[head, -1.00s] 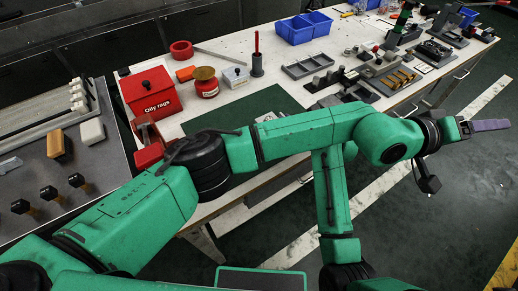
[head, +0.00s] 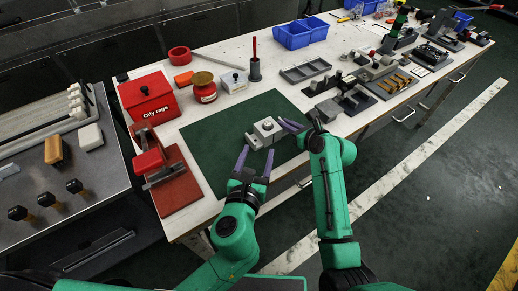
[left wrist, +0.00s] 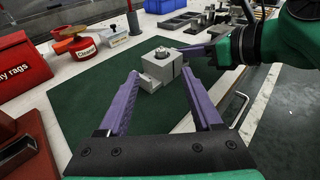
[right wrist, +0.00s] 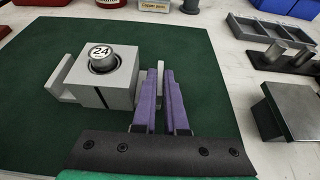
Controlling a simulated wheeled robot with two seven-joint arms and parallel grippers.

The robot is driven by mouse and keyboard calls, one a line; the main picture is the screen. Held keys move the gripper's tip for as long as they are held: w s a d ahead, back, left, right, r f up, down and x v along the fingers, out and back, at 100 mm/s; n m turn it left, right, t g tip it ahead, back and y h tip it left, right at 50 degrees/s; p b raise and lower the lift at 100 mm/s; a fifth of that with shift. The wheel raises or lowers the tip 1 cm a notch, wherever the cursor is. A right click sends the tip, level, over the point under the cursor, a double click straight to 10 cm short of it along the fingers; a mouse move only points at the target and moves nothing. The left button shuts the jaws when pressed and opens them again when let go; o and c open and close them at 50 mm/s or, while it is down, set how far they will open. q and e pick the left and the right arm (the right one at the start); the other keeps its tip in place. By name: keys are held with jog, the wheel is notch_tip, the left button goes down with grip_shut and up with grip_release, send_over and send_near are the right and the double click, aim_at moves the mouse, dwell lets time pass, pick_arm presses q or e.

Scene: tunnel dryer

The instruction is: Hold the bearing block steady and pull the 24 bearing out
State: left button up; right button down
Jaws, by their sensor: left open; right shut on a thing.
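The grey bearing block (head: 258,138) sits on the green mat. The 24 bearing (right wrist: 102,58) is a short round piece seated in the block's top, with a white "24" label. It also shows in the left wrist view (left wrist: 162,52). My right gripper (right wrist: 160,72) is shut on the upright side tab of the block, at the block's right in the right wrist view. My left gripper (head: 256,162) is open and empty, pointing at the block from its near side. In the left wrist view the block stands ahead between the spread fingers.
A red oily rags box (head: 147,93), a red jar (head: 204,90) and a red clamp-like tool on a plate (head: 165,178) stand left of or behind the mat (head: 215,152). Grey fixtures (head: 345,92) stand to the right. Much of the mat is bare.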

aim_at(267, 125)
pick_arm(q)
jog(key=x, duration=1.2)
jog(key=shift+r, duration=0.1)
jog(key=shift+s, duration=0.1)
grip_shut()
